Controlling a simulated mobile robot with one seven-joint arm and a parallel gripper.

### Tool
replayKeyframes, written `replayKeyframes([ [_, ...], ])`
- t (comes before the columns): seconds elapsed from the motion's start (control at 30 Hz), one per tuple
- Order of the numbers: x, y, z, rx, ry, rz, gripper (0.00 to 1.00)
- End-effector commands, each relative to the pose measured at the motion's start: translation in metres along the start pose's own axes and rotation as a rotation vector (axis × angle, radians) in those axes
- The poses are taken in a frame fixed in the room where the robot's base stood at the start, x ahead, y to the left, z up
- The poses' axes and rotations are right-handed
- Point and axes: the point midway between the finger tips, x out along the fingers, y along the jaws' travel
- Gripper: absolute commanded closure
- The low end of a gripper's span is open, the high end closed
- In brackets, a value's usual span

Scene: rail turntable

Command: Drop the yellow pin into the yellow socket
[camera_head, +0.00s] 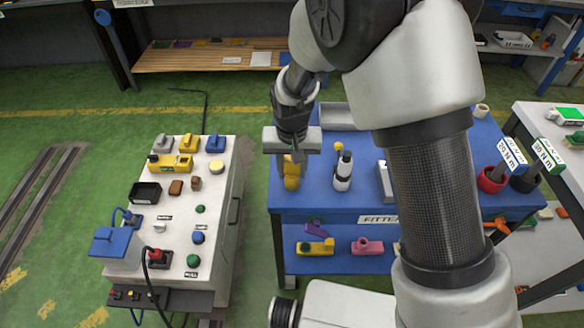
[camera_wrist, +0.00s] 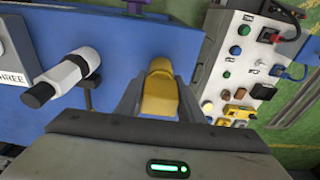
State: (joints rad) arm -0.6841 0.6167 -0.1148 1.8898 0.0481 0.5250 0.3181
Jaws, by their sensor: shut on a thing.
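My gripper (camera_head: 292,160) is shut on the yellow pin (camera_head: 292,180) and holds it at the left end of the blue table. In the wrist view, the pin (camera_wrist: 160,88) sits between the two fingers of my gripper (camera_wrist: 159,97), pointing away from the camera. The pin's lower end appears over or near the blue tabletop; I cannot tell whether it touches. I cannot pick out the yellow socket for certain.
The blue table (camera_head: 330,203) bears a white-and-black object (camera_head: 343,172), also in the wrist view (camera_wrist: 65,75). A white cabinet (camera_head: 222,165) with buttons and blocks stands left, across a gap. Red (camera_head: 491,183) and black (camera_head: 523,183) cups holding rods stand right.

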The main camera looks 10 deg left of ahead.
Motion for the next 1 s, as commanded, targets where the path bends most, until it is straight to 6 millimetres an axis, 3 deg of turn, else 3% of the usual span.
replayKeyframes([
  [0.17, 0.005, 0.0, 0.001, 0.0, 0.0, 0.0, 0.93],
  [0.2, 0.005, 0.0, 0.0, 0.0, 0.001, 0.0, 0.62],
  [0.3, 0.004, 0.0, 0.0, 0.0, 0.0, 0.0, 0.46],
  [0.67, 0.001, 0.0, 0.0, 0.0, 0.001, 0.0, 0.44],
  [0.87, -0.029, 0.0, 0.0, -0.001, 0.004, -0.001, 0.44],
  [1.0, -0.064, -0.001, -0.001, -0.001, 0.005, -0.002, 0.44],
])
